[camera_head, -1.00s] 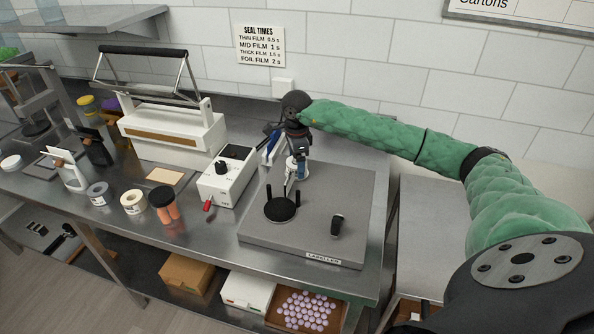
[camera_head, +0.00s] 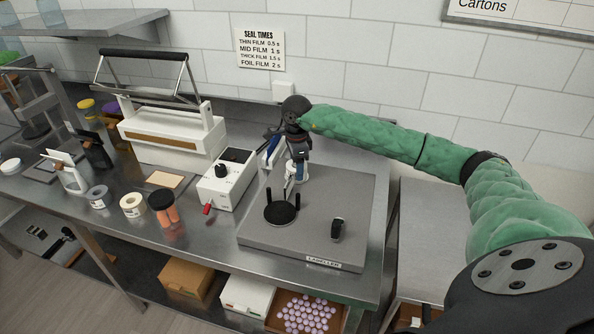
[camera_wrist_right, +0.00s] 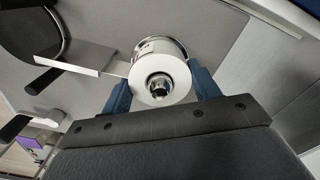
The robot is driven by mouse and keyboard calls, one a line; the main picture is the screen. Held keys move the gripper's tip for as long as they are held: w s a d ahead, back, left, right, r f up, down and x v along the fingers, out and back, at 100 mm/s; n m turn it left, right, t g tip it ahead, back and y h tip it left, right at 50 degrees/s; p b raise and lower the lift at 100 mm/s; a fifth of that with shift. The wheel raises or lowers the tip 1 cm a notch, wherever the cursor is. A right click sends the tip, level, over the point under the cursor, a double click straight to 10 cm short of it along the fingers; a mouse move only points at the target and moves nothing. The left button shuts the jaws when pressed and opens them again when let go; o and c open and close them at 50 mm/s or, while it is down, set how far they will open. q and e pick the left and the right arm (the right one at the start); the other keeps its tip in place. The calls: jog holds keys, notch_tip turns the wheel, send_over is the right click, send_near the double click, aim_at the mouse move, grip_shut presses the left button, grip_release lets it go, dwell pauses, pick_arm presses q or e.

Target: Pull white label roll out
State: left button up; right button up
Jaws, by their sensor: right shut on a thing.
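The white label roll (camera_wrist_right: 172,82) sits on a metal spindle in the right wrist view, its round face toward the camera. My right gripper (camera_wrist_right: 162,88) has one blue finger on each side of the roll and is shut on it. A flat metal plate extends left from the roll in the wrist view. My left gripper is not in view.
A white sealer control box (camera_head: 226,180) stands close on the left.

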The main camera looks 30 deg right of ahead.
jog(key=shift+r+p, duration=0.65)
jog(key=shift+r, duration=2.95)
jog(key=shift+r, duration=0.1)
notch_tip(320, 180, up, 5)
jog(key=shift+f+p, duration=0.1)
jog(key=shift+p, duration=0.45)
jog(key=o, duration=0.6)
jog(key=c, duration=0.7)
